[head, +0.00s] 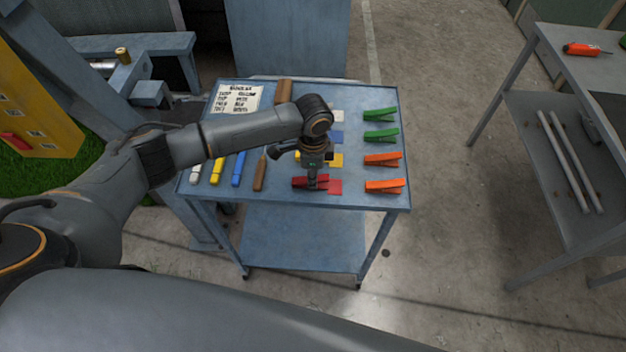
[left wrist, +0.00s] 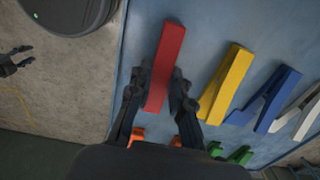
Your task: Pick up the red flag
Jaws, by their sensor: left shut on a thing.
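The red flag (head: 335,187) is at the near edge of the blue table, right of centre. It shows as a long red bar in the left wrist view (left wrist: 168,50). My left gripper (head: 312,184) points down over it and hides part of it. In the left wrist view its two dark fingers (left wrist: 160,85) are shut on the red flag, one on each side. I cannot tell whether the flag is clear of the tabletop. My right gripper (left wrist: 24,55) shows small at the left edge of the left wrist view, with its fingers apart and empty.
Yellow (left wrist: 228,82), blue (left wrist: 265,100) and white (left wrist: 300,108) pieces lie beside the red flag. Green (head: 380,115) and orange (head: 384,186) clips line the right side of the blue table (head: 225,185). A grey workbench (head: 575,45) stands at right, across open floor.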

